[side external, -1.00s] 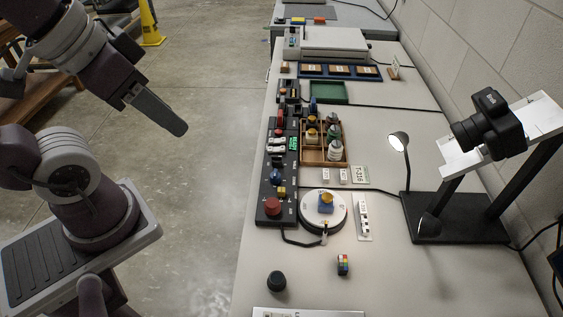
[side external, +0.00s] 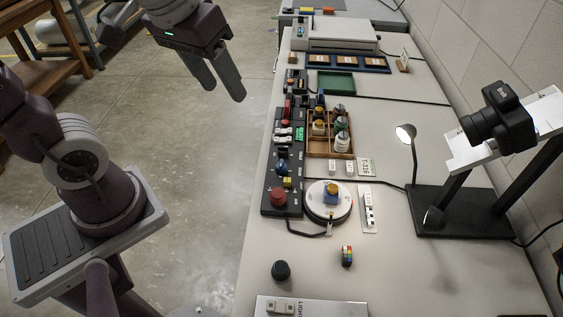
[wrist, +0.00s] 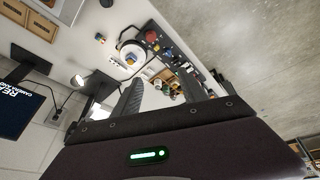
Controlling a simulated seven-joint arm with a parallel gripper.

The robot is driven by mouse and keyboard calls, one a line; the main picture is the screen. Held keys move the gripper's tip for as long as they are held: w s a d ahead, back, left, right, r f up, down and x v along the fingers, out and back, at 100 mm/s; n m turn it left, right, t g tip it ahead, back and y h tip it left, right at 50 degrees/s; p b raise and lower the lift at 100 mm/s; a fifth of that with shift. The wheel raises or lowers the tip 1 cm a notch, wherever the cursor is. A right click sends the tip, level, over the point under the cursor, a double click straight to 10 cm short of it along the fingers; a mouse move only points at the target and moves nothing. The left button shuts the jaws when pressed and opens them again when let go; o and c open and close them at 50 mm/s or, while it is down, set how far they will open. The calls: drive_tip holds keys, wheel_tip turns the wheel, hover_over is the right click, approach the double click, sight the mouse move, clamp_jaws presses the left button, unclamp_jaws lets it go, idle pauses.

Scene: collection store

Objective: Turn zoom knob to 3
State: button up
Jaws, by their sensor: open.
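The black control panel (side external: 267,207) runs along the bench's near-left edge with a red mushroom button (side external: 278,196), a yellow control (side external: 287,182), a blue knob (side external: 281,167) and smaller controls. Their labels are too small to read, so I cannot tell which is the zoom knob. The red button also shows in the wrist view (wrist: 152,36). A separate black round knob (side external: 281,270) stands on the bench front. My gripper (side external: 225,92) is open and empty, above the floor left of the bench, apart from the panel. Its two fingers also show in the wrist view (wrist: 163,80).
A white turntable (side external: 318,211) with a blue and yellow block stands right of the panel. A wooden tray (side external: 316,145) of bottles is behind it. A small colourful cube (side external: 347,256), a lamp (side external: 405,134) and a camera (side external: 502,117) on a stand are rightward.

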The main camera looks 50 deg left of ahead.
drive_tip(key=w+a+f+n+g, duration=0.2)
drive_tip(key=w+f+n, duration=0.1)
drive_tip(key=w+f, duration=0.55)
drive_tip(key=n+g, duration=0.2)
drive_tip(key=n, duration=0.3)
hover_over(282, 163)
wheel_tip(282, 163, down, 17)
drive_tip(key=shift+w+d+r, duration=0.1)
drive_tip(key=shift+w, duration=0.05)
wheel_tip(282, 163, down, 8)
drive_tip(key=shift+f, duration=0.15)
clamp_jaws()
